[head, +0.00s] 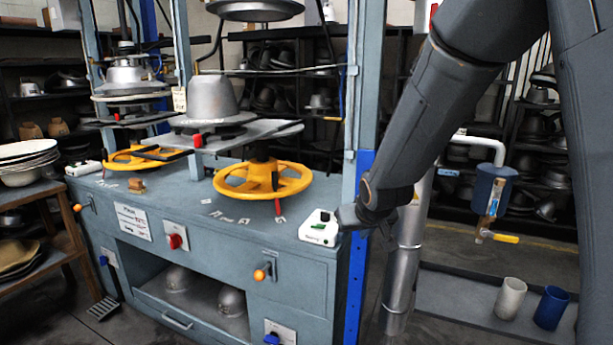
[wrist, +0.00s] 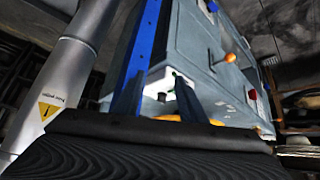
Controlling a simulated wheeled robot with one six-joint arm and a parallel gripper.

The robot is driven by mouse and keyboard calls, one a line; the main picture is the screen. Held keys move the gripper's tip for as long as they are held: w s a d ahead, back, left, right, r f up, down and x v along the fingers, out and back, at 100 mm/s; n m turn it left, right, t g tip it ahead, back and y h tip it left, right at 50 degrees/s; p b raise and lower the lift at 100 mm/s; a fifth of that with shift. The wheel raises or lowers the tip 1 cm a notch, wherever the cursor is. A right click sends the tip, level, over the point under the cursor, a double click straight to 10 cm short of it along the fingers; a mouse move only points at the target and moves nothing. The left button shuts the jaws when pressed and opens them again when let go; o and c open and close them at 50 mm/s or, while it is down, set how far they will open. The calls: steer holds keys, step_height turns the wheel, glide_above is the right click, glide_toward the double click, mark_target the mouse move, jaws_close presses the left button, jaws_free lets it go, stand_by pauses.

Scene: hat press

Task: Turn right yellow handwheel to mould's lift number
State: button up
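The right yellow handwheel (head: 232,184) lies level under the right press plate, above the blue-grey bench top.
A white box with a green button (head: 319,229) stands on the bench between my gripper and the wheel. A blue post (head: 357,250) rises at the bench's right edge. The left yellow handwheel (head: 130,160) is farther left. A grey pipe (wrist: 62,75) with a warning sticker is nearby.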

steer(key=s+d+f+g, duration=0.1)
steer(key=s+d+g, duration=0.1)
steer(key=s, duration=0.7)
steer(key=s+d+f+m+g, duration=0.1)
steer(key=s+d+f+g, duration=0.1)
steer(key=s, duration=0.8)
steer(key=s+d+f+m+g+h, duration=0.1)
steer(key=s+d+g, duration=0.2)
steer(key=s, duration=0.6)
steer(key=shift+s+d+f+g, duration=0.15)
steer(key=shift+s+f+g, duration=0.1)
steer(key=shift+f+g, duration=0.05)
